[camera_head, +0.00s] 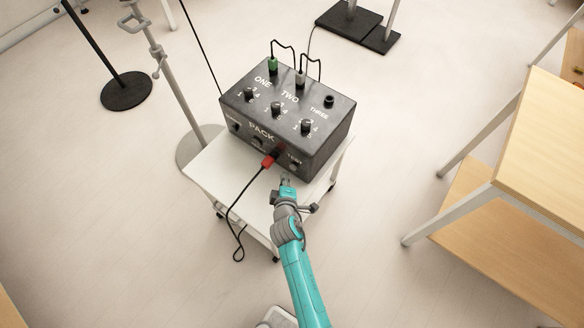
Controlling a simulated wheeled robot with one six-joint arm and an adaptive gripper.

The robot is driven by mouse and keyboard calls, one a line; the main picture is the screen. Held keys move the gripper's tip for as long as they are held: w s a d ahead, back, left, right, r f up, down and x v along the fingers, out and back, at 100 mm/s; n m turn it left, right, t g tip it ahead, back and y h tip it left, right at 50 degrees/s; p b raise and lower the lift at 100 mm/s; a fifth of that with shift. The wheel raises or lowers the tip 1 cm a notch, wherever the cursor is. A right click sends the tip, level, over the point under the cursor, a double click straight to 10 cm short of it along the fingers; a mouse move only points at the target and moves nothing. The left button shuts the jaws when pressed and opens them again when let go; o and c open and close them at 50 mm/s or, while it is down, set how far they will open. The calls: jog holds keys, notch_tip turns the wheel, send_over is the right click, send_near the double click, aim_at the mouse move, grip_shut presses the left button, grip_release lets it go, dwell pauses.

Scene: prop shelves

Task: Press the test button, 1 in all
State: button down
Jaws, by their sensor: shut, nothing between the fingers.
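A dark grey control box (330,133) with ONE, TWO and THREE on its top stands on a small white cart (210,172). Its front face carries the words PACK and TEST, and several small fittings. The test button (293,166) seems to be the small round fitting below the TEST label, near the lower right of that face; it is too small to see clearly. My gripper (286,181) is shut and empty, just in front of that part of the face. I cannot tell whether it touches the box.
A red plug (268,162) sits low on the front face, left of my gripper, its black cable (238,205) hanging off the cart. Green and grey plugs are on top. Stands are behind left; a wooden shelf (545,150) is at right. Floor between is clear.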

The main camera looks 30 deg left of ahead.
jog(key=shift+s+a, duration=0.15)
jog(key=shift+s, duration=1.95)
jog(key=s+d+r+m+h, duration=0.1)
jog(key=s+d+m, duration=0.25)
jog(key=d, duration=0.65)
jog(key=s+d+m+t, duration=0.1)
jog(key=s+d+m, duration=0.25)
jog(key=d, duration=0.65)
jog(key=s+d+r+m+h, duration=0.15)
jog(key=s+d, duration=0.25)
jog(key=d, duration=0.6)
jog(key=s+d+r+m+t+h, duration=0.1)
jog(key=s+d+r+m+h, duration=0.1)
jog(key=s+d+r+m, duration=0.4)
jog(key=s+d+r+m+t+h, duration=0.2)
jog(key=s+d+r+m, duration=0.5)
jog(key=s+r, duration=0.4)
notch_tip(320, 180, up, 5)
jog(key=shift+s+d+r+h, duration=0.1)
jog(key=shift+s+d+h, duration=0.1)
jog(key=shift+d+h, duration=0.4)
